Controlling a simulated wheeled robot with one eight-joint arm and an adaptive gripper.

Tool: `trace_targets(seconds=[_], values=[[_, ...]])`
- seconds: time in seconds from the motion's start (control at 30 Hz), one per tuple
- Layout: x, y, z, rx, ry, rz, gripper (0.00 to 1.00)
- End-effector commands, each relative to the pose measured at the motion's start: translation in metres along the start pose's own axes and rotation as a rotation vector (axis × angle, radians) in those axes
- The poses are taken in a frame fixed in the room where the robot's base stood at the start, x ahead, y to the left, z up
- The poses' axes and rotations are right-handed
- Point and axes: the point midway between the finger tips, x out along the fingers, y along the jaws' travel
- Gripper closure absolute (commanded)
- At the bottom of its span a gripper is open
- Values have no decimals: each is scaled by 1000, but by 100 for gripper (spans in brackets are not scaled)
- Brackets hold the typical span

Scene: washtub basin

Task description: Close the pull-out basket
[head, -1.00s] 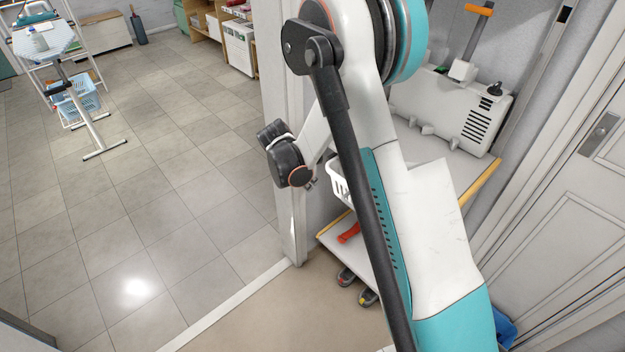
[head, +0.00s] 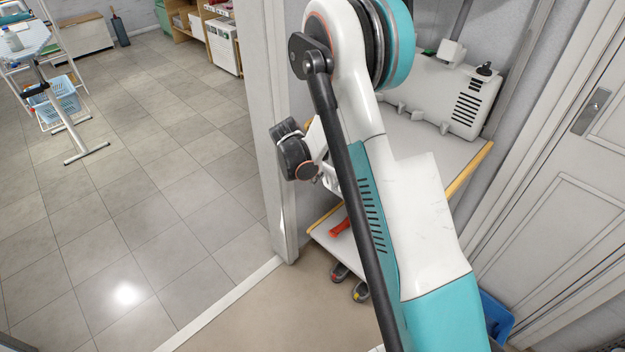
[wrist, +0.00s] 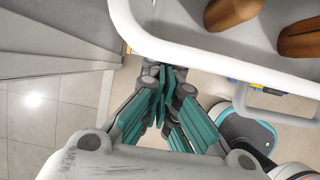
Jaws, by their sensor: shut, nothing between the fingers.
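The pull-out basket (wrist: 205,52) is white with a rounded rim and fills the top of the wrist view. Brown rounded objects (wrist: 232,12) lie inside it. Its far side is out of frame, so I cannot tell how far out it stands. My gripper (wrist: 160,76) is shut and empty, with its fingertips close to the basket's near rim; I cannot tell whether they touch. In the head view, a small part of a white basket (head: 331,178) shows behind my arm, above a shelf. My fingertips are hidden there.
A shelf board (head: 325,240) with a wooden edge holds a red-orange object (head: 340,227). A white appliance (head: 440,95) stands on the upper shelf. A white door frame (head: 284,225) is close left of my wrist. The tiled floor (head: 130,200) beyond is open.

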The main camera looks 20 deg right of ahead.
Motion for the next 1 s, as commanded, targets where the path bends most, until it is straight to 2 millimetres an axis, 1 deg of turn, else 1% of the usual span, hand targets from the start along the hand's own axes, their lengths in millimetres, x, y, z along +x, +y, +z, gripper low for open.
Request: trace_targets(seconds=[0.2,0.4,0.47,0.77,0.87,1.0], values=[[1,0,2,1,0,0,100],[11,0,22,2,1,-1,100],[11,0,24,1,1,-1,100],[11,0,22,0,0,0,100],[9,3,17,-1,0,0,100],[4,9,0,-1,0,0,100]])
